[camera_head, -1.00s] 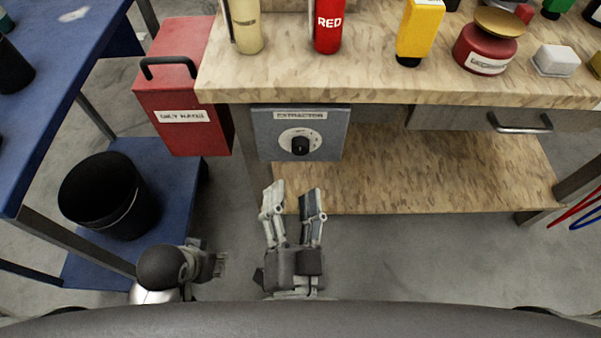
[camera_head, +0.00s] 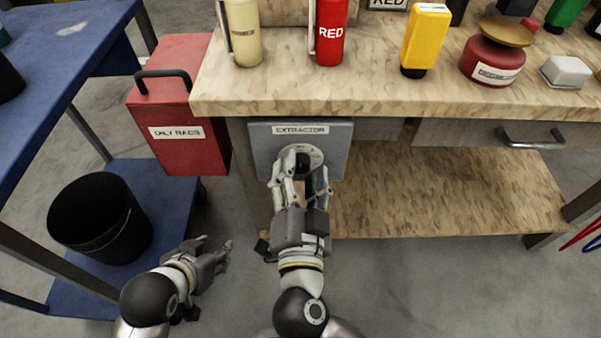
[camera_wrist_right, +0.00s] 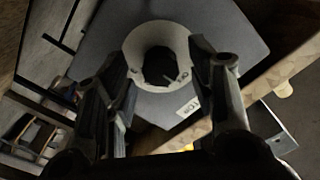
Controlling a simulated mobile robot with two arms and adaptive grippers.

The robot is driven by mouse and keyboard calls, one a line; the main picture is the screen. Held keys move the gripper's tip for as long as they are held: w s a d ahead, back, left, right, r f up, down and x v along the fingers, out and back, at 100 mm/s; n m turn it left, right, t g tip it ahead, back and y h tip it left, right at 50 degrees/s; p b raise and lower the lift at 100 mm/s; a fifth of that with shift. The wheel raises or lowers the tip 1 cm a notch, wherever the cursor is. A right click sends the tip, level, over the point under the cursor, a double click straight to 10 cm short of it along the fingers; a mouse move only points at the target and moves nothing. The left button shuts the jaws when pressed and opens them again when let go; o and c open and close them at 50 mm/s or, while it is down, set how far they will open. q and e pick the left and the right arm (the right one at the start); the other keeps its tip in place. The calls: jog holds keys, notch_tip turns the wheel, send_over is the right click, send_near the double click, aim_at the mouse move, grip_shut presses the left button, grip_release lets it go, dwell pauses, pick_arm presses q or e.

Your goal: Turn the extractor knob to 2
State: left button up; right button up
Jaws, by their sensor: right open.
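The extractor panel (camera_head: 335,150) is a grey plate under the front edge of the workbench, with an EXTRACTOR label at its top. Its white dial (camera_head: 303,150) carries a black knob (camera_wrist_right: 160,68), seen clearly in the right wrist view and partly hidden by my fingers in the head view. My right gripper (camera_head: 302,176) is open, its fingers pointing at the panel, one on each side of the knob. I cannot tell whether they touch it. The number the knob points to is not readable. My left gripper (camera_head: 222,250) is low at the left, empty, apart from everything; its fingers look spread.
A red bin (camera_head: 178,105) marked OILY RAGS stands left of the panel. Bottles and cans, including a red bottle (camera_head: 329,35), stand on the workbench top (camera_head: 400,92). A drawer handle (camera_head: 532,138) juts out at the right. A black bucket (camera_head: 100,217) stands lower left.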

jog(key=shift+w, duration=0.25)
